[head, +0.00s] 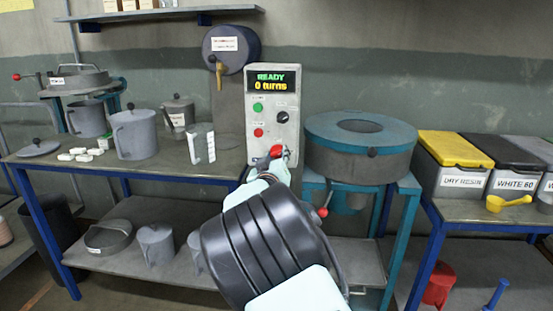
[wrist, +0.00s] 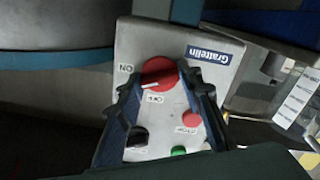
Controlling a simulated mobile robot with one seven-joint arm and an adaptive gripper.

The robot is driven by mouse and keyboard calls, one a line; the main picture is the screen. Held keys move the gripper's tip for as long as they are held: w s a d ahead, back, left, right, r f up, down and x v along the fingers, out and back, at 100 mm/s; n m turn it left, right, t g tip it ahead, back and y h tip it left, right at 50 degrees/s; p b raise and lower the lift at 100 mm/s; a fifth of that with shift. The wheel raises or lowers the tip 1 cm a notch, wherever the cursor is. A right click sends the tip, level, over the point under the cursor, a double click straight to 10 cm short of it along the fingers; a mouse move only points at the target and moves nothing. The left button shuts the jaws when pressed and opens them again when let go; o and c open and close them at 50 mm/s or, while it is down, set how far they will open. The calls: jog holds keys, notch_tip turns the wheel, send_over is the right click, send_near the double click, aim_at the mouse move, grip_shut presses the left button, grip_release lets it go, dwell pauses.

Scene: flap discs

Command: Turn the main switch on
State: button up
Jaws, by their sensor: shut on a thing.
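The main switch is a red rotary knob (head: 277,151) at the bottom of the grey control box (head: 284,110). In the wrist view the red knob (wrist: 160,70) sits between the two dark fingers of my gripper (wrist: 162,80), which is shut on it. A white mark on the knob points left in that view, roughly toward the "ON" label; another label, seemingly "OFF", is just below the knob. In the head view my gripper (head: 270,168) reaches the knob from below and partly hides it. The box display (head: 273,81) is lit and reads "READY" and "0 turns".
The box also has a green button (head: 258,107), a smaller red button (head: 258,132) and a black dial (head: 282,117). A round teal-topped machine (head: 360,132) stands close at right. A grey bench (head: 190,165) with jugs stands at left, lidded bins (head: 457,165) at far right.

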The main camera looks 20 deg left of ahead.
jog(key=m+b, duration=0.1)
jog(key=m, duration=0.3)
jog(key=shift+m+b, duration=0.4)
dwell(0.4)
jog(key=o, duration=1.2)
jog(key=shift+c, duration=0.2)
jog(key=shift+s, duration=0.1)
jog(key=v, duration=1.2)
